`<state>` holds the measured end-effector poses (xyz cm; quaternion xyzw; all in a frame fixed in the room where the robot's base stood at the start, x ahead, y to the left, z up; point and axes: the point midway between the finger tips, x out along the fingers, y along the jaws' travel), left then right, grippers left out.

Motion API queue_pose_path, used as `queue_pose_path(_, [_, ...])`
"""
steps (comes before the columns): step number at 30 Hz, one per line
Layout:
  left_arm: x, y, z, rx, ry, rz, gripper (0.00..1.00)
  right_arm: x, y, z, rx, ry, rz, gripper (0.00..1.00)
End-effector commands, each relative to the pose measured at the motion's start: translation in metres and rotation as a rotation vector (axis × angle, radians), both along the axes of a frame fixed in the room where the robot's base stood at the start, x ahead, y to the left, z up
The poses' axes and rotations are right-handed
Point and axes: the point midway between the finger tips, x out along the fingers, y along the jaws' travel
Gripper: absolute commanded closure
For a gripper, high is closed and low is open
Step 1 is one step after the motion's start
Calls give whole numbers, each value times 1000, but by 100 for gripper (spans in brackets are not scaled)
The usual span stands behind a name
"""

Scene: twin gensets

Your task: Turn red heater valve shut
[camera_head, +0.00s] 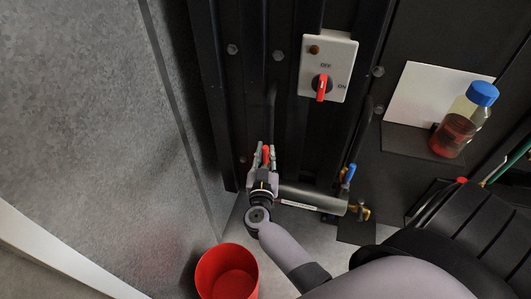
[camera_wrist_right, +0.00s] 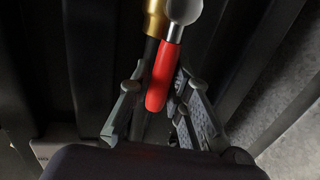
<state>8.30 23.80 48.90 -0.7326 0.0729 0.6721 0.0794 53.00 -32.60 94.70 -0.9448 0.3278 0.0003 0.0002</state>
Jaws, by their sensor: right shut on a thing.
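The red heater valve handle (camera_head: 266,154) is low on the black genset frame in the head view, between the fingers of my right gripper (camera_head: 265,157). In the right wrist view the red lever (camera_wrist_right: 162,78) hangs from a silver ball-shaped end (camera_wrist_right: 184,10) beside a brass fitting (camera_wrist_right: 155,20). My right gripper (camera_wrist_right: 158,108) has a finger on each side of the lever's lower end and is shut on it. The right finger lies close against the lever; contact on the left is hard to tell. My left gripper is not in view.
A silver heater cylinder (camera_head: 312,198) lies right of my gripper, with a blue-handled valve (camera_head: 349,172) at its far end. A red bucket (camera_head: 227,272) stands on the floor below. A switch box (camera_head: 328,66) is above; a blue-capped bottle (camera_head: 464,118) stands at right.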

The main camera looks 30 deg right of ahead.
Motion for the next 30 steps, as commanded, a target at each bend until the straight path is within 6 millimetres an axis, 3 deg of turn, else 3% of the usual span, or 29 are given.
queue_pose_path(3, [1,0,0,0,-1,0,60,0,0,0,-1,1,0,100])
queue_pose_path(30, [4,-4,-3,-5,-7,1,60,-5,-3,-1,54,-63,0,100])
